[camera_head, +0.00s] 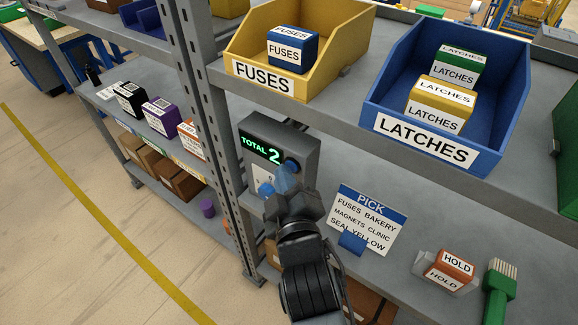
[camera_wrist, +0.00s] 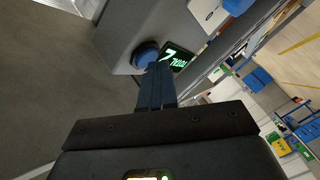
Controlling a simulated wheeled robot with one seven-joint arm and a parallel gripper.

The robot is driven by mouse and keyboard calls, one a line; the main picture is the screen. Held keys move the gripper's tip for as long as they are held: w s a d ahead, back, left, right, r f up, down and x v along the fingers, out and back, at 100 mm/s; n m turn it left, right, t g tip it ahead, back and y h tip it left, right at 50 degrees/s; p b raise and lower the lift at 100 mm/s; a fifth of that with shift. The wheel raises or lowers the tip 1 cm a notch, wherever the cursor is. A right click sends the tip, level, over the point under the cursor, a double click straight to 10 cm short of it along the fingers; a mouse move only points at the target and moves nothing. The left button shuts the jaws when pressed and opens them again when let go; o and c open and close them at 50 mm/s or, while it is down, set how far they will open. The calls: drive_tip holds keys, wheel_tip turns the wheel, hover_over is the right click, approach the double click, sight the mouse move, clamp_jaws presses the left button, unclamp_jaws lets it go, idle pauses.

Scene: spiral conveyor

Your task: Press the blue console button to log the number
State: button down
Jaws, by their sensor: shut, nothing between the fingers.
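The grey console (camera_head: 310,150) stands on the shelf beside the upright post, and its green display (camera_head: 262,148) reads TOTAL 2. The round blue button (camera_head: 292,166) is on its front, right of the display. The button also shows in the wrist view (camera_wrist: 144,53), beside the display (camera_wrist: 177,58). My gripper (camera_head: 281,184) is shut and empty, with its blue fingertips just in front of the console, below the button. In the wrist view the shut fingers (camera_wrist: 157,85) point at the console, with the tips beside the button. I cannot tell whether they touch it.
A PICK sign (camera_head: 366,222) stands right of my gripper. A HOLD box (camera_head: 450,270) and a green brush (camera_head: 499,285) lie further right. A yellow FUSES bin (camera_head: 245,50) and a blue LATCHES bin (camera_head: 385,90) sit on the shelf above. The upright post (camera_head: 205,130) is close on the left.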

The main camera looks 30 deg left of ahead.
drive_tip(key=shift+s, duration=0.1)
drive_tip(key=shift+s+b, duration=0.4)
drive_tip(key=shift+s, duration=0.3)
drive_tip(key=shift+s+a+b, duration=0.2)
drive_tip(key=shift+s+b, duration=1.1)
drive_tip(key=shift+s, duration=1.25)
